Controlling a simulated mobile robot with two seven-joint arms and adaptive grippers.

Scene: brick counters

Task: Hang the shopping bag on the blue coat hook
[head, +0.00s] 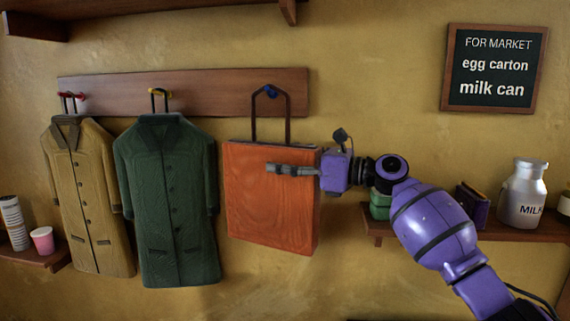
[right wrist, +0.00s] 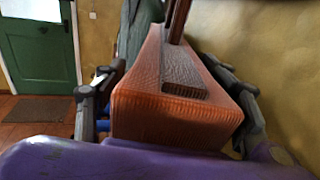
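The orange shopping bag (head: 270,205) is upright against the wall, its dark handle looped up around the blue coat hook (head: 270,91) on the wooden rail. The handle's top appears to be over the hook. My right gripper (head: 275,168) is at the bag's upper right part, one finger across its front. In the right wrist view the bag (right wrist: 175,120) is between two widely spread fingers. A gap shows between the bag and the left finger; the right finger is very close to it, and contact is unclear. My left gripper is out of view.
A green coat (head: 168,200) and a tan coat (head: 85,195) hang to the left. At right, a shelf (head: 510,234) carries a milk can (head: 523,195) and other items, behind my arm. A market sign (head: 494,68) is on the wall.

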